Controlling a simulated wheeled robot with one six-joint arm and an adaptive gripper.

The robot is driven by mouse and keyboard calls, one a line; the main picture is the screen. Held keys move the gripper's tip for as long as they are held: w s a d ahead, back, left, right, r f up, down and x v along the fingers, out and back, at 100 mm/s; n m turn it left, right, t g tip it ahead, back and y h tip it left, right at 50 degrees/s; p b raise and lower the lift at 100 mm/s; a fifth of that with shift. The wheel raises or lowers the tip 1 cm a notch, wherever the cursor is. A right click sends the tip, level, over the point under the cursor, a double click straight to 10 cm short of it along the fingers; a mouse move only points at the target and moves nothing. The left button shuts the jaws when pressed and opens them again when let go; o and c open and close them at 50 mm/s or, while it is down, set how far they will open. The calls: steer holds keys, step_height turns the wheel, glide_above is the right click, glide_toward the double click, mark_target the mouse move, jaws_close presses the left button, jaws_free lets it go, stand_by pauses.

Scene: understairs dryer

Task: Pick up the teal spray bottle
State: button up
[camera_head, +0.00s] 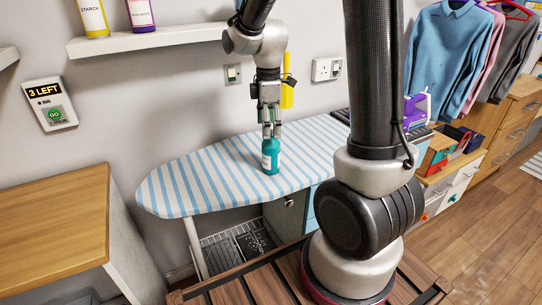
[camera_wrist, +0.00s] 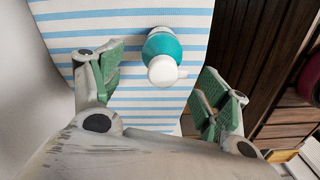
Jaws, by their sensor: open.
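The teal spray bottle (camera_head: 270,157) stands upright on the blue-and-white striped ironing board (camera_head: 205,185) in the head view. My gripper (camera_head: 271,127) hangs pointing down just above the bottle in the head view. In the wrist view its green-padded fingers (camera_wrist: 160,88) are spread wide, with the nozzle between them and clear space on both sides. The gripper is open and empty. The bottle's top is partly hidden by the fingers in the head view.
A wooden-topped cabinet (camera_head: 50,225) stands at the left. A shelf (camera_head: 150,38) with a yellow bottle (camera_head: 93,18) and a purple bottle (camera_head: 140,15) is on the wall. An iron (camera_head: 418,110) is at the right. The board's left part is clear.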

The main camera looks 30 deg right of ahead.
mark_target(271, 145)
steer(key=f, duration=0.7)
steer(key=shift+s+d+f, duration=0.1)
steer(key=shift+d+f, duration=0.05)
steer(key=shift+d, duration=0.1)
steer(key=c, duration=1.3)
